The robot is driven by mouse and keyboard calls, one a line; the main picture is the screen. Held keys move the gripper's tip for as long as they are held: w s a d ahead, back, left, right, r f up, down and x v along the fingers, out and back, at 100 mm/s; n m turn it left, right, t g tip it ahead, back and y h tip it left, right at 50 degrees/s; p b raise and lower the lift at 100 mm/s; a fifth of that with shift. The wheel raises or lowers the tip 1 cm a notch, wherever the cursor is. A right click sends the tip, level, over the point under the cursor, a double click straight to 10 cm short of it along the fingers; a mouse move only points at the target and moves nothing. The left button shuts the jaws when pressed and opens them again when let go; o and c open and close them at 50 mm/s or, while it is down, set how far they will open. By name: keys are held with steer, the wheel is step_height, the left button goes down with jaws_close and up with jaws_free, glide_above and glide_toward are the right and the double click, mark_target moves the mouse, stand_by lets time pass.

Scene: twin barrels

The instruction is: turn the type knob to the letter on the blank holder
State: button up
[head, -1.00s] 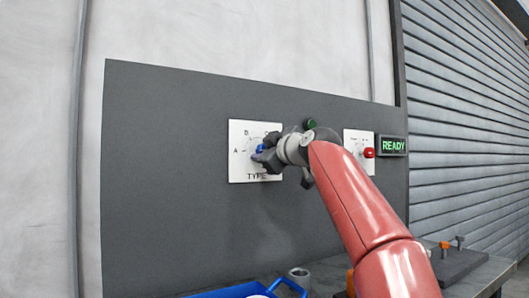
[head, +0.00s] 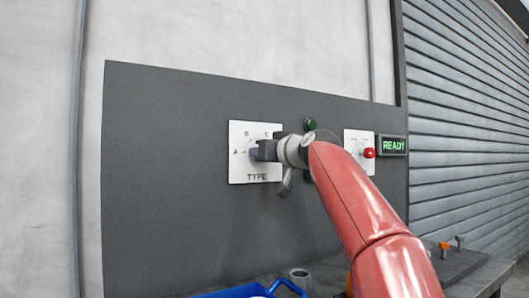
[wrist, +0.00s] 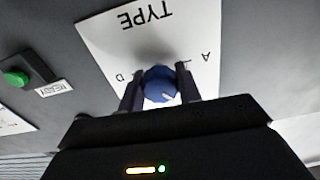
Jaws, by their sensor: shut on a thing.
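The type knob is blue and sits on a white plate (head: 236,168) marked TYPE on the grey panel. In the wrist view the knob (wrist: 160,84) is between the two dark fingers of my gripper (wrist: 159,86), which is shut on it. The plate (wrist: 112,32) looks upside down there, with the letters A and D beside the knob. In the head view my gripper (head: 256,152) covers most of the knob; A and B show on the dial, and another letter is partly legible. Which letter the knob points to cannot be told. I cannot make out the blank holder or its letter.
A second white plate with a red knob (head: 369,153) is to the right, beside a lit green READY sign (head: 393,146). A green button (head: 311,124) is above my wrist. A blue tray (head: 240,292) and a grey cylinder (head: 300,275) are at the bottom.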

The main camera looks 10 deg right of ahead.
steer(key=shift+m, duration=0.7)
steer(key=o, duration=1)
steer(key=shift+c, duration=0.2)
steer(key=b+v, duration=0.3)
steer(key=v, duration=0.5)
steer(key=shift+b, duration=0.4)
